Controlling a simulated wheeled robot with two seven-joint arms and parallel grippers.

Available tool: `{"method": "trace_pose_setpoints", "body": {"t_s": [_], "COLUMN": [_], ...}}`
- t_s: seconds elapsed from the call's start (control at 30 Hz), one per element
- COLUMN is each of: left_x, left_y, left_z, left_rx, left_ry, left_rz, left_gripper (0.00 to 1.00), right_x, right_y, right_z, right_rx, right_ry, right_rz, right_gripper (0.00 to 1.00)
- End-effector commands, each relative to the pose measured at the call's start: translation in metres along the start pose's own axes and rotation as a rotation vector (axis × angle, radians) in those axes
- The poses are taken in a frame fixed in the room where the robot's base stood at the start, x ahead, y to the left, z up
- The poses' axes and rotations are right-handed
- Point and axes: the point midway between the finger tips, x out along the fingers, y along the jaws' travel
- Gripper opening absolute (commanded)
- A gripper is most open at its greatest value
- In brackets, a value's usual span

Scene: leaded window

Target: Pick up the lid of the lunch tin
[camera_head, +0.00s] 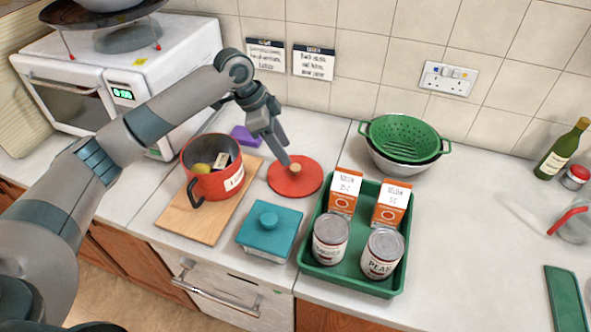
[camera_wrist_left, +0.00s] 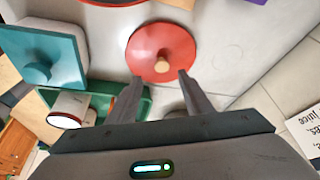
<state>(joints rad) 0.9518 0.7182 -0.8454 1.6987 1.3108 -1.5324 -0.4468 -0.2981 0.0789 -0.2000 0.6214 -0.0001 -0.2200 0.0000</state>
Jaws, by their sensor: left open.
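A square teal lid (camera_head: 269,222) with a round knob sits on a squarish tin in front of the red lid; I take this to be the lunch tin. It also shows in the left wrist view (camera_wrist_left: 62,52) at upper left. A round red lid (camera_head: 311,178) with a wooden knob lies flat on the counter behind it. My left gripper (camera_head: 286,159) is open and empty, pointing down near the red lid's knob. In the left wrist view its fingertips (camera_wrist_left: 160,78) flank the near side of that knob (camera_wrist_left: 162,64); contact cannot be told. My right gripper is out of view.
A red pot (camera_head: 212,185) with things inside stands on a wooden board (camera_head: 184,221) at left. A green tray (camera_head: 309,260) with cartons and cans stands right of the teal tin. A green colander (camera_head: 405,137) is behind. Counter at right is mostly clear.

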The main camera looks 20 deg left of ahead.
Motion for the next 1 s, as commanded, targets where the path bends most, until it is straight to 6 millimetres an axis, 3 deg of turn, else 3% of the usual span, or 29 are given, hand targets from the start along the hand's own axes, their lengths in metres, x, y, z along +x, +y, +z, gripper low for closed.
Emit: {"method": "trace_pose_setpoints", "body": {"t_s": [0.2, 0.67, 1.0], "left_x": [0.018, 0.023, 0.059], "left_y": [0.0, -0.001, -0.004], "left_z": [-0.001, -0.001, 0.0], "left_rx": [-0.001, -0.001, -0.001], "left_ry": [0.001, 0.0, 0.0], "left_rz": [0.0, 0.001, 0.001], "left_gripper": [0.46, 0.46, 0.46], "right_x": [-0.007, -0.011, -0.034], "right_y": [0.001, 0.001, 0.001], "right_z": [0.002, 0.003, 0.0], "right_rx": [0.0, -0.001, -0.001], "right_ry": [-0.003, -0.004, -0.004], "right_rz": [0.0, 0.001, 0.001], "right_gripper": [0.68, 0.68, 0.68]}}
